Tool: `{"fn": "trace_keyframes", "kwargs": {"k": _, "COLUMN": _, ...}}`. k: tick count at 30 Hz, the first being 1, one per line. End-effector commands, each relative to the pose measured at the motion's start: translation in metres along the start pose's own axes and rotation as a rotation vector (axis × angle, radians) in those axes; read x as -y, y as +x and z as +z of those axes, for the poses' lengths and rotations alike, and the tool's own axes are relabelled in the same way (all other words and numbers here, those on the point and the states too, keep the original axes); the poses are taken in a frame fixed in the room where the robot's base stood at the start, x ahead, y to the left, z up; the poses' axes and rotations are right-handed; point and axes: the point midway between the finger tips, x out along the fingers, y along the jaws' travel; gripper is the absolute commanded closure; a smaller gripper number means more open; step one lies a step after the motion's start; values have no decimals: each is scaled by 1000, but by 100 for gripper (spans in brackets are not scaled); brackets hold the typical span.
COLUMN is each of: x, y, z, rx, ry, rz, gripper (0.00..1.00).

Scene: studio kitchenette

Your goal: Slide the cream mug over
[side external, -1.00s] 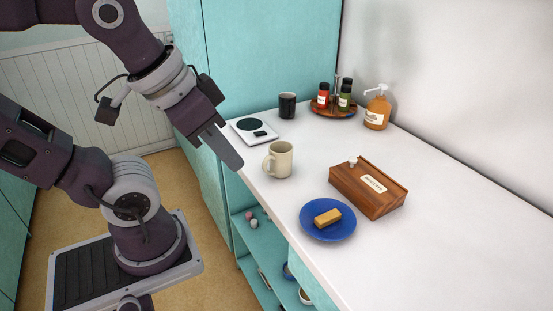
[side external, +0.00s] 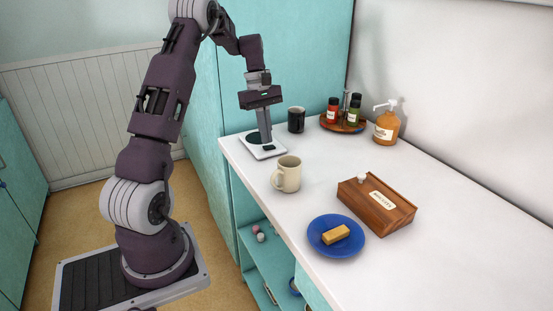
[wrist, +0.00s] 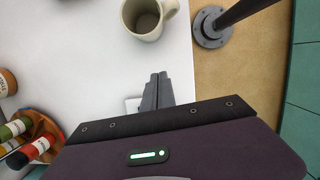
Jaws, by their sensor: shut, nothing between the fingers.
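The cream mug (side external: 288,175) stands upright on the white counter near its left edge, its handle toward the left. It also shows at the top of the wrist view (wrist: 146,22), where I look into it and see no contents. My gripper (side external: 267,141) points down with its fingers shut and empty, over the white scale behind the mug. The fingertips are apart from the mug. Whether they touch the scale I cannot tell. In the wrist view the closed fingers (wrist: 158,77) point toward the mug.
A white scale (side external: 272,154) with a dark disc lies under my gripper, a black mug (side external: 296,120) beyond it. Bottles on a round tray (side external: 342,127), a soap dispenser (side external: 386,125), a wooden box (side external: 377,206) and a blue plate (side external: 324,250) stand around.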

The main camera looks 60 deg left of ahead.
Motion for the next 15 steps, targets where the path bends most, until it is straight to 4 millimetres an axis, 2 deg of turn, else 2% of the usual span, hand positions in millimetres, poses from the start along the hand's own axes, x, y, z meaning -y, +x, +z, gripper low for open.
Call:
{"fn": "trace_keyframes", "kwargs": {"k": 3, "x": 1, "y": 27, "z": 1, "rx": 3, "ry": 1, "rz": -3, "gripper": 100}}
{"fn": "trace_keyframes", "kwargs": {"k": 8, "x": 1, "y": 61, "z": 1, "rx": 2, "ry": 2, "rz": -3, "gripper": 100}}
{"fn": "trace_keyframes", "kwargs": {"k": 12, "x": 0, "y": 63, "z": 26, "rx": -1, "ry": 5, "rz": 0, "gripper": 100}}
{"fn": "trace_keyframes", "kwargs": {"k": 15, "x": 0, "y": 66, "z": 35, "rx": -1, "ry": 4, "rz": -1, "gripper": 100}}
